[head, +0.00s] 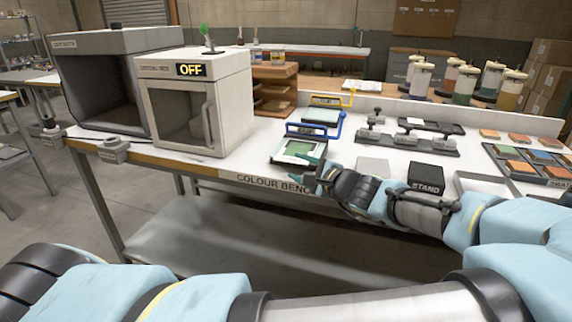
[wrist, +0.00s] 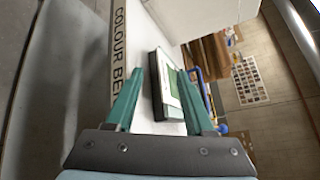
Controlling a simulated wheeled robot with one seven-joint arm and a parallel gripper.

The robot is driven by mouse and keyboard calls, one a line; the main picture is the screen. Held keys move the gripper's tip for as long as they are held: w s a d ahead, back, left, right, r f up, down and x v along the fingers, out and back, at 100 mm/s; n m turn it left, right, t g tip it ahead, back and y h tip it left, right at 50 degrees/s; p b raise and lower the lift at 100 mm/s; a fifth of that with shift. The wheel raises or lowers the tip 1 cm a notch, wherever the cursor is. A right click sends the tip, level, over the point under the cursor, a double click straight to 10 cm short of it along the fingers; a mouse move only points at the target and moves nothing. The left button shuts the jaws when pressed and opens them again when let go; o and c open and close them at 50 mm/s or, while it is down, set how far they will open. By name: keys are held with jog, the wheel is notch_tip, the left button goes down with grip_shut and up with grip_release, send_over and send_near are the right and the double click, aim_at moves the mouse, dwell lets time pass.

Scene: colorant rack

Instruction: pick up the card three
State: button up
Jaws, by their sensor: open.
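My gripper (head: 306,170) is at the front edge of the bench, and its teal fingers are open in the wrist view (wrist: 160,72). Just beyond the fingers is a dark-framed flat piece with a pale, green-centred card face (head: 298,148). It also shows between and ahead of the fingers in the wrist view (wrist: 168,92). No gap between the fingertips and this piece can be judged clearly. I cannot read a number on it, so I cannot tell if it is card three. A blue handle (head: 314,130) stands at its back edge.
A white cabinet marked OFF (head: 195,100) stands left of my gripper. A black block marked STAND (head: 426,180) and a pale plate (head: 373,166) lie to the right. A grey rack (head: 408,143) is behind them. Colour swatches in a tray (head: 530,165) and several jars (head: 465,85) are farther right.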

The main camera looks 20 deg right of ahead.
aim_at(280, 158)
jog(key=x, duration=0.7)
jog(key=shift+w+d+r, duration=0.1)
jog(key=shift+w, duration=0.35)
jog(key=shift+w+f, duration=0.2)
jog(key=shift+w, duration=0.25)
jog(key=shift+c, duration=0.3)
grip_shut()
